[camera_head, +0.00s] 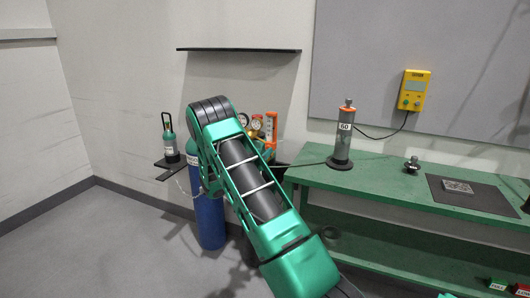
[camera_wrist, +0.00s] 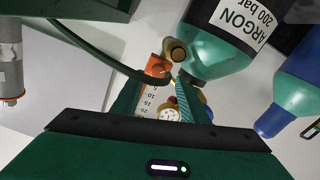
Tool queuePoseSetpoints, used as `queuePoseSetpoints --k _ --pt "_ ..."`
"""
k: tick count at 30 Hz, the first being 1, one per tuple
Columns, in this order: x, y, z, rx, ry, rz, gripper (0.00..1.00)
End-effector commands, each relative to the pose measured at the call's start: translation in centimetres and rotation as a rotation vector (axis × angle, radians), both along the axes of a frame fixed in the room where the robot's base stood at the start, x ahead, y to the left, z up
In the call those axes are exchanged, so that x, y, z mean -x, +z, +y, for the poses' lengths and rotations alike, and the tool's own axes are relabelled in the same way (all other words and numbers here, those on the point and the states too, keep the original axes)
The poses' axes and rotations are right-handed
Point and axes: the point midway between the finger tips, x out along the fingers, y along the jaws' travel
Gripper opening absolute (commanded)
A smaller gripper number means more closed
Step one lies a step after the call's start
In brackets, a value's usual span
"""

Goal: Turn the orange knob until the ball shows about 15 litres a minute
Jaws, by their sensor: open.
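The flow meter shows in the wrist view with its numbered scale (camera_wrist: 150,98) between my fingers; marks 5 to 20 can be read. I cannot make out the ball. An orange part (camera_wrist: 155,68), which looks like the knob, sits at the scale's end beside a brass fitting (camera_wrist: 174,51). My gripper (camera_wrist: 160,80) is open, its green ridged fingers either side of the meter; whether they touch it I cannot tell. In the head view the orange-edged meter (camera_head: 271,124) stands beyond my arm, which hides my gripper.
A dark green hose (camera_wrist: 105,60) crosses close to my fingers. The argon cylinder (camera_wrist: 225,45) is close by, and a small pressure gauge (camera_wrist: 168,113) sits between the fingers. A green bench (camera_head: 400,178) with a grey flow tube (camera_head: 343,145) stands to the right.

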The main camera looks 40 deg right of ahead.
Motion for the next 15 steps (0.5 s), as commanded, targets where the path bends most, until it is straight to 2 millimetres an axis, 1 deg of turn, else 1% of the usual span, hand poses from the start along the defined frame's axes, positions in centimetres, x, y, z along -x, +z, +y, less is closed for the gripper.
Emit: queuePoseSetpoints --k 1,6,10,15 --pt "-0.3 0.1 -0.9 0.001 -0.003 -0.003 0.40" --pt "-1.0 0.0 -2.7 0.000 -0.002 -0.001 0.40" --pt "-1.4 0.0 -3.4 0.000 0.000 -0.001 0.40" --pt "-1.4 0.0 -3.6 0.000 0.000 0.001 0.40"
